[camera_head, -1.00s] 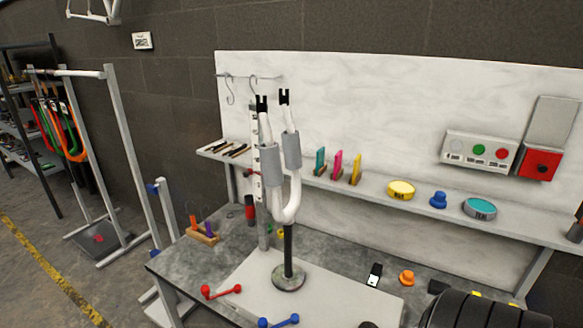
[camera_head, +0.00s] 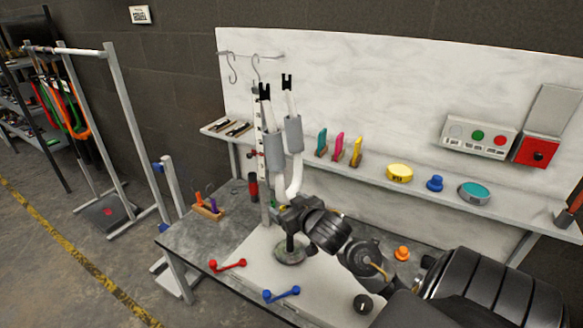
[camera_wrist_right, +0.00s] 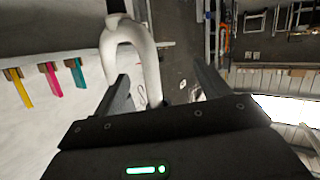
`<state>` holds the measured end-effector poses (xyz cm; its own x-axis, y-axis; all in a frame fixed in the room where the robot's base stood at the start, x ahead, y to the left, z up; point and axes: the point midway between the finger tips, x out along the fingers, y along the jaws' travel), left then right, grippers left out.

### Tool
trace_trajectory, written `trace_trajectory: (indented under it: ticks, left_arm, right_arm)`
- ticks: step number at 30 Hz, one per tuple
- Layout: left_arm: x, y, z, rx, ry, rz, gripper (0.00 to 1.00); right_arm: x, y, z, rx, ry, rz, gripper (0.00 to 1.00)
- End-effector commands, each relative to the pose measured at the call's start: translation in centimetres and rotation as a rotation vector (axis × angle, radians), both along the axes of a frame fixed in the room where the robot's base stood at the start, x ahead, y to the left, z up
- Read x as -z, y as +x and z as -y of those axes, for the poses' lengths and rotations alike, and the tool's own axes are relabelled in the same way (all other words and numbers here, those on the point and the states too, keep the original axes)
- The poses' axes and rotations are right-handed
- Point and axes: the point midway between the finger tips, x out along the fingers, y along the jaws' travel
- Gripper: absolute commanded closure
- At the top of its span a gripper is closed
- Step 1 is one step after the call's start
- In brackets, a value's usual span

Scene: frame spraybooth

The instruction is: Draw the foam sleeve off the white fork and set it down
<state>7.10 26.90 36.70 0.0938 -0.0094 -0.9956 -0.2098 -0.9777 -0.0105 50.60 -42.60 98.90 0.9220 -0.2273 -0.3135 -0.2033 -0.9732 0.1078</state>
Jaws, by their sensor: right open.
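The white fork (camera_head: 295,178) stands legs up on a stand with a round base (camera_head: 289,251). A grey foam sleeve (camera_head: 266,148) is around its left leg, and another grey sleeve (camera_head: 293,133) is around its right leg. My right gripper (camera_head: 287,207) is in front of the fork's lower part, below both sleeves, and hides part of the stem. In the right wrist view my right gripper (camera_wrist_right: 162,82) is open, with the white fork's bend (camera_wrist_right: 130,32) showing beyond and between the fingers. No sleeve shows clearly there. My left gripper is out of view.
A red-ended tool (camera_head: 227,265) and a blue-ended one (camera_head: 281,294) lie at the bench (camera_head: 200,238) front. A shelf (camera_head: 365,175) behind holds coloured scrapers and tins. An orange knob (camera_head: 401,253) and a black knob (camera_head: 363,303) are near my right arm.

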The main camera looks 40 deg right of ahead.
Motion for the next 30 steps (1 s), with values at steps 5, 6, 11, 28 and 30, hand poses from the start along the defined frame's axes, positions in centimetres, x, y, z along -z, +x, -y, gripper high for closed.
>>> trace_trajectory:
  ticks: [5, 6, 11, 28, 30]
  left_arm:
    - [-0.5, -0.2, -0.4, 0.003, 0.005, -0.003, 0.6]
    - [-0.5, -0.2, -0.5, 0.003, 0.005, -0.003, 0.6]
    - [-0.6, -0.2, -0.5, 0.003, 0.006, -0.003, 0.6]
    - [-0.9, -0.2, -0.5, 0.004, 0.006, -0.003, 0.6]
    - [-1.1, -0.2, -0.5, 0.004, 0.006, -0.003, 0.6]
  right_arm:
    - [-10.1, 0.0, 0.8, -0.001, -0.021, 0.213, 0.25]
    - [-11.5, -0.1, 0.8, -0.003, -0.024, 0.244, 0.25]
    - [-14.6, -0.6, 0.9, -0.006, -0.028, 0.314, 0.25]
    - [-15.0, 4.6, 2.1, -0.006, -0.025, 0.324, 0.25]
    - [-15.0, 5.8, 2.4, -0.005, -0.024, 0.322, 0.25]
